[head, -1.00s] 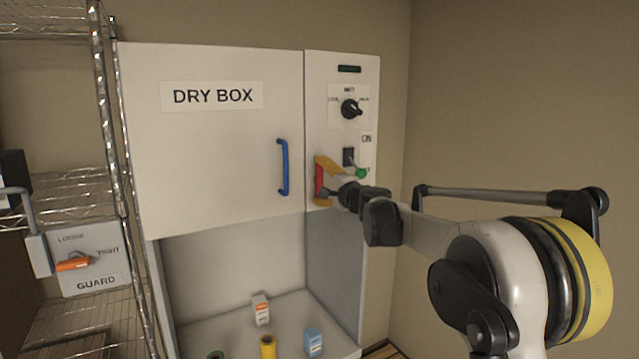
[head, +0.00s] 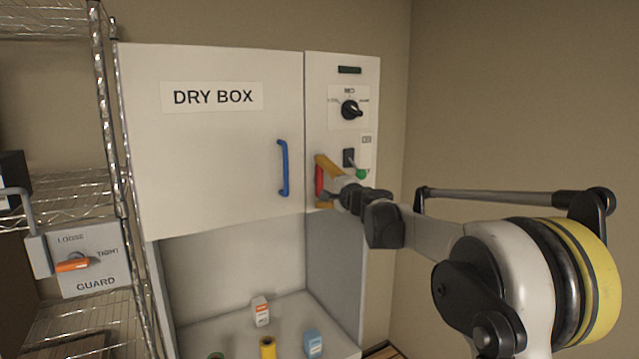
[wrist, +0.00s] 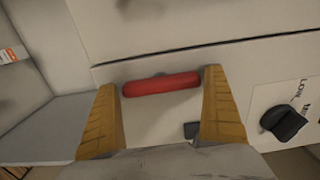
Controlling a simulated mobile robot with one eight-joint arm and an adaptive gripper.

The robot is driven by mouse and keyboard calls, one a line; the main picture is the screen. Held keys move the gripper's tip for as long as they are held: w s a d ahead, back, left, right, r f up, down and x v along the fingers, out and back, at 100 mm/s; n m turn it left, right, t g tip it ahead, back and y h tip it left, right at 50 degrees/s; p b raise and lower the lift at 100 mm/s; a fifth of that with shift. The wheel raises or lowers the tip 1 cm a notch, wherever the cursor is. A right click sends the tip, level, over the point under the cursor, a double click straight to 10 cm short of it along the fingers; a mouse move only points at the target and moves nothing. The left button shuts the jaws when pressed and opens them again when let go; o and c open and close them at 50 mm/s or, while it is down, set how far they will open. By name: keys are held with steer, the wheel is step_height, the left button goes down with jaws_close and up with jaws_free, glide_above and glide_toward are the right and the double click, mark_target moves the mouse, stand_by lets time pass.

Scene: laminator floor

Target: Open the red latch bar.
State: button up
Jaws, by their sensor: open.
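The red latch bar (head: 319,180) is on the edge of the dry box's control panel, beside the seam with the door. In the wrist view the bar (wrist: 161,85) lies crosswise between the tips of my gripper's two yellow fingers (wrist: 161,93). A gap shows at the left finger, and the bar's right end is close to the right finger. My gripper (head: 322,183) is open at the bar in the head view, with its wrist partly hiding the panel. The dry box door (head: 210,130) has a blue handle (head: 283,167).
A wire shelf (head: 70,180) with a guard box (head: 92,262) stands at left. Small bottles (head: 313,343) stand in the open bay below.

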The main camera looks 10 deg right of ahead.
steer(key=v, duration=1.1)
steer(key=shift+s, duration=0.3)
steer(key=s+a+f+n+g+b, duration=0.2)
steer(key=s+a+f+n+b, duration=0.1)
steer(key=s+f+b, duration=0.3)
steer(key=s+a+f+n+g+b, duration=0.2)
steer(key=s+a+f+n+b, duration=0.15)
steer(key=s+f, duration=0.5)
steer(key=s+a+f+n+g+b, duration=0.25)
steer(key=s+f+b, duration=0.25)
steer(key=s+f, duration=0.25)
steer(key=s+d+f+n+g+h+b, duration=0.2)
steer(key=s+f+b, duration=0.4)
steer(key=s+f, duration=0.4)
steer(key=s+d+f+n+g+h+b, duration=0.1)
steer(key=s+d+f+n+h+b, duration=0.2)
steer(key=s+f, duration=0.8)
step_height(320, 180, down, 7)
steer(key=b, duration=0.2)
steer(key=shift+d+g+h+b, duration=0.3)
steer(key=shift+g+b, duration=0.05)
steer(key=shift+b, duration=0.05)
steer(key=shift+r, duration=0.15)
